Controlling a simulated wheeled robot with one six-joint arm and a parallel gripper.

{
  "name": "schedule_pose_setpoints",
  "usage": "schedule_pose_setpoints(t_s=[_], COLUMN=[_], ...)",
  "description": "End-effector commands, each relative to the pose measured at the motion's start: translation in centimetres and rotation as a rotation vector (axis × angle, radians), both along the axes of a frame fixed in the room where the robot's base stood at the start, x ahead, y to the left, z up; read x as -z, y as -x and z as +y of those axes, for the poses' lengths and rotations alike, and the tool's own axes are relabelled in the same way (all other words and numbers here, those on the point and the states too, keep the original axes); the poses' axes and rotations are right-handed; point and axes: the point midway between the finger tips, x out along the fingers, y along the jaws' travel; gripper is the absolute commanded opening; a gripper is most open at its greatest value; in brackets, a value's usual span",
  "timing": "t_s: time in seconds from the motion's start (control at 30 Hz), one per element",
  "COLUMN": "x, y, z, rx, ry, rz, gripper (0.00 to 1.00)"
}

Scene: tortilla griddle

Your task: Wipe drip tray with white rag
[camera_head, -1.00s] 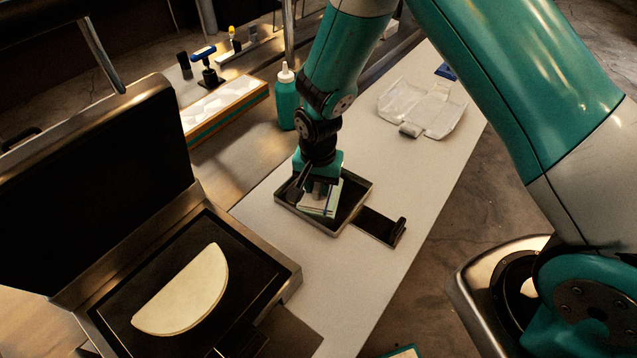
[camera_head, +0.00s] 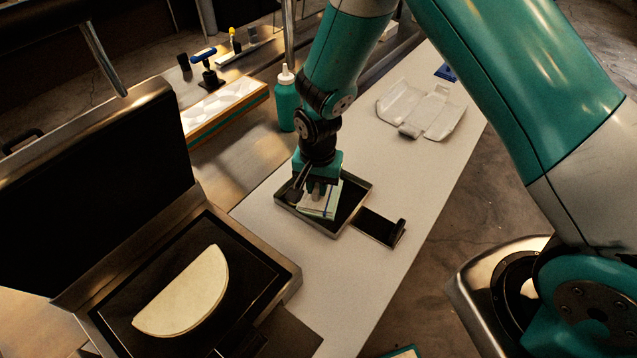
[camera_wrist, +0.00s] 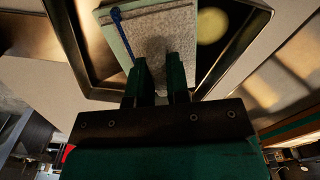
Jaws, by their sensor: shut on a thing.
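The drip tray (camera_head: 362,192) is a dark shallow tray with a handle tab, lying on the white counter in the head view. Its rim also shows in the wrist view (camera_wrist: 85,60). My gripper (camera_head: 318,190) points down over the tray. It is shut on a folded white rag (camera_head: 318,211) with a green edge, which lies inside the tray toward its left and middle. The part of the tray under the rag and gripper is hidden.
An open griddle (camera_head: 240,230) holds a folded tortilla (camera_head: 185,295) at lower left. A green squeeze bottle (camera_head: 286,105) stands behind the tray near a long box (camera_head: 225,112).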

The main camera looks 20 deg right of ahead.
Motion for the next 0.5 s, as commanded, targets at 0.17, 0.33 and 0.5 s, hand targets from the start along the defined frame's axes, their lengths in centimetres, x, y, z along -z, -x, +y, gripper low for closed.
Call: schedule_pose_setpoints(t_s=[0.17,0.33,0.5], x=[0.2,0.3,0.4], y=[0.1,0.2,0.2], z=[1.3,1.9,1.9], rx=[-0.003,-0.002,-0.002], ry=[-0.001,-0.001,-0.001], rz=[-0.001,0.001,0.003], gripper=[0.00,0.00,0.00])
